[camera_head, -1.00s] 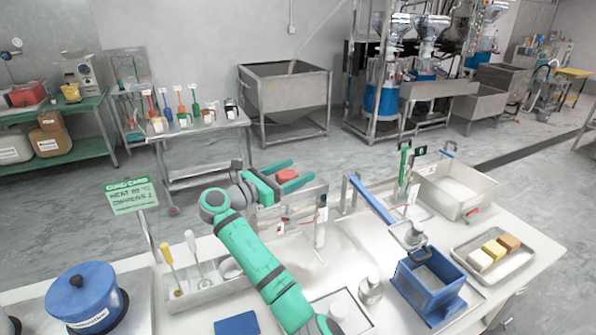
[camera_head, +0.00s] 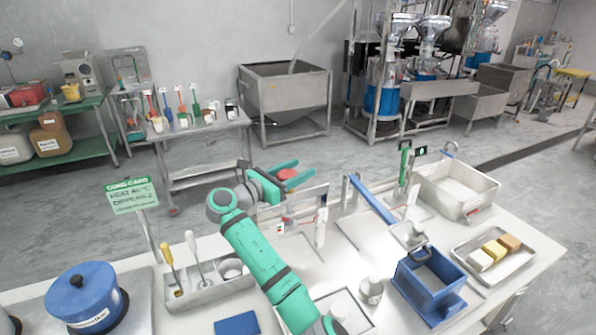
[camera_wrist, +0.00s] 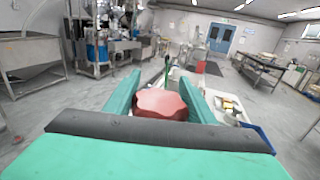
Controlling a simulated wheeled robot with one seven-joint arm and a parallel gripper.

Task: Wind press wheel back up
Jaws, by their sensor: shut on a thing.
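The press wheel is a red, lobed knob (camera_wrist: 160,103) on top of the metal press frame (camera_head: 322,208). In the wrist view it sits between the two green fingers of my gripper (camera_wrist: 160,95), which are shut on it. In the head view my gripper (camera_head: 290,180) reaches over the frame and the red wheel (camera_head: 288,174) shows partly between the fingers. The lower parts of the press behind my arm are hidden.
A blue box (camera_head: 430,280), a tray of blocks (camera_head: 512,262) and a metal basin (camera_head: 470,185) are at right. A blue pot (camera_head: 82,295), a utensil holder (camera_head: 205,290) and a green card (camera_head: 132,196) are at left.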

